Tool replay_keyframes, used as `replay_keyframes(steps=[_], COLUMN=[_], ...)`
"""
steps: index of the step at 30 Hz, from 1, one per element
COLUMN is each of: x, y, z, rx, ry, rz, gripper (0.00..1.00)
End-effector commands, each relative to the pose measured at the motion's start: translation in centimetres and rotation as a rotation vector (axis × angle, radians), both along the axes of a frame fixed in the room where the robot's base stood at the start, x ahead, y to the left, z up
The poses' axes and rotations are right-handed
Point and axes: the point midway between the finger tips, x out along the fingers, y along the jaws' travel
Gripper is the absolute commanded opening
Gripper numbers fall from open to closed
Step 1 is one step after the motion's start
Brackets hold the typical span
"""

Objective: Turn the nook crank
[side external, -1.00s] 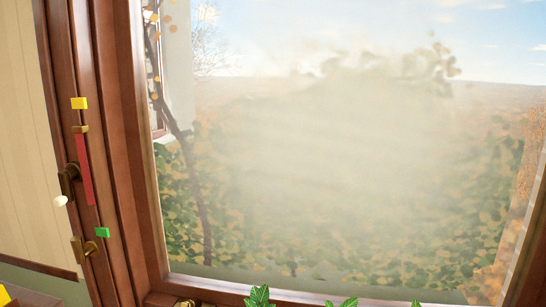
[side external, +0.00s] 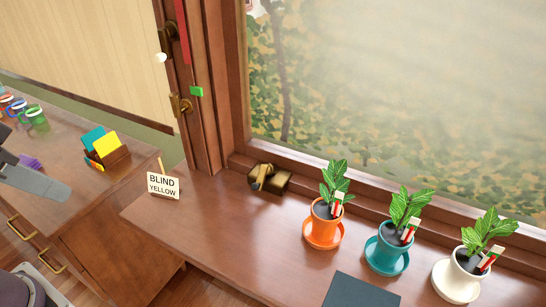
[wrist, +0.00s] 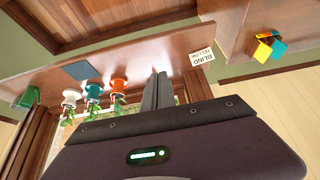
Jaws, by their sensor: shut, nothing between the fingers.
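A dark crank mount (side external: 168,40) with a white knob (side external: 160,58) is on the wooden window post in the side external view. A red strip (side external: 183,35) and a green marker (side external: 196,91) are beside it. A lower brass fitting (side external: 181,104) is on the same post. A brass device with a handle (side external: 268,180) sits on the sill at the window corner. A sign reading BLIND YELLOW (side external: 163,186) stands on the ledge. My gripper (wrist: 162,76) is shut and empty in the wrist view, with the ledge beyond it. I see no contact with any crank.
Orange (side external: 323,226), teal (side external: 387,250) and white (side external: 459,276) plant pots stand along the ledge. A dark flat book or pad (side external: 361,291) lies at the front. A desk (side external: 104,189) at left holds a card box (side external: 108,155) and cups (side external: 34,118). The ledge middle is clear.

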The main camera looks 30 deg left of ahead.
Motion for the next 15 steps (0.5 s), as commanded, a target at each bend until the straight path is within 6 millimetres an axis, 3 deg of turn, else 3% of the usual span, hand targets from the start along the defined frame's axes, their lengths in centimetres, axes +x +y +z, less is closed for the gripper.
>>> replay_keyframes(steps=[4,8,11,12,15], x=[0.0,1.2,5.6,8.2,15.2], y=[0.0,-0.1,-0.5,-0.7,-1.2], z=[0.0,0.0,-0.3,-0.8,-3.6], rx=[0.0,-0.022,-0.094,-0.128,-0.182], ry=[0.0,-0.001,-0.007,-0.013,-0.042], rz=[0.0,0.009,0.055,0.088,0.196], gripper=[0.0,0.24,0.43,0.48,0.48])
